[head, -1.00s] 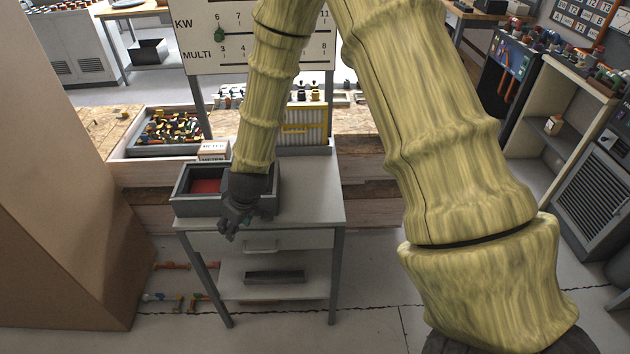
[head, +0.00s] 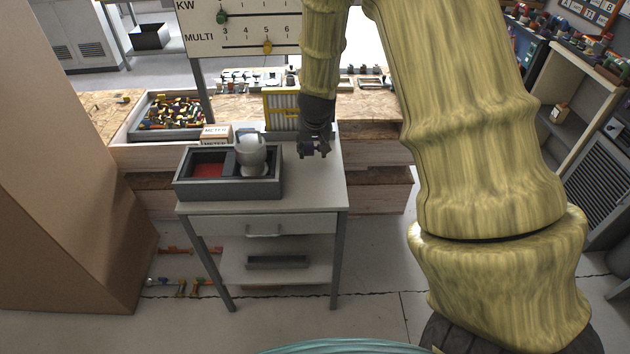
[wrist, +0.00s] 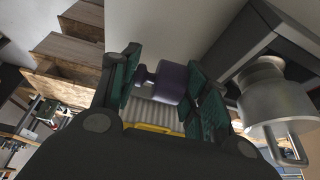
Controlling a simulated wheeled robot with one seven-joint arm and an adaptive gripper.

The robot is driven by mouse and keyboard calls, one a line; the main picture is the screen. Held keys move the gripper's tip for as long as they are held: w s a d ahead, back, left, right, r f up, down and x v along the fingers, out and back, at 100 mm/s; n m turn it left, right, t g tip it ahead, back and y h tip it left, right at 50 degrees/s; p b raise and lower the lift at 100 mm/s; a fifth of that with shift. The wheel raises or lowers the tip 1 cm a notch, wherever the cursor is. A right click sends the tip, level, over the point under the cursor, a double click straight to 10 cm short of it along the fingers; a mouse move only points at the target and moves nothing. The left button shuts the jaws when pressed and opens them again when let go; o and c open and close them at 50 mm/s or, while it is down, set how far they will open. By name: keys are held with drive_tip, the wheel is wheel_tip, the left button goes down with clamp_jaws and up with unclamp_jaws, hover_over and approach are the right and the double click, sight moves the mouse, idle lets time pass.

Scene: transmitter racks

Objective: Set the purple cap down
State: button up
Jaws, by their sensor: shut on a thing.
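The purple cap (wrist: 172,83) sits between the green-padded fingers of my gripper (wrist: 163,88) in the wrist view. It is a dark purple cylinder with a narrower knob on its left side. My gripper (head: 313,152) is shut on it. In the head view the gripper is over the right part of the grey table top (head: 315,185), to the right of the tray. The cap is small and mostly hidden by the fingers there. I cannot tell whether it touches the table.
A dark two-compartment tray (head: 228,192) stands left of my gripper, with a red-bottomed left compartment. A pale metal vessel (head: 251,153) stands in its right compartment. A yellow-framed ribbed panel (head: 283,112) and small labelled boxes (head: 215,133) stand behind. The front right table top is clear.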

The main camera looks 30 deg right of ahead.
sight(316, 175)
drive_tip(key=shift+d+m, duration=0.4)
drive_tip(key=shift+d, duration=0.1)
drive_tip(key=shift+f, duration=0.35)
drive_tip(key=shift+f+p, duration=0.85)
drive_tip(key=shift+f, duration=3.7)
drive_tip(key=shift+f, duration=0.1)
drive_tip(key=o, duration=0.9)
drive_tip(key=shift+c, duration=0.2)
drive_tip(key=shift+r, duration=0.25)
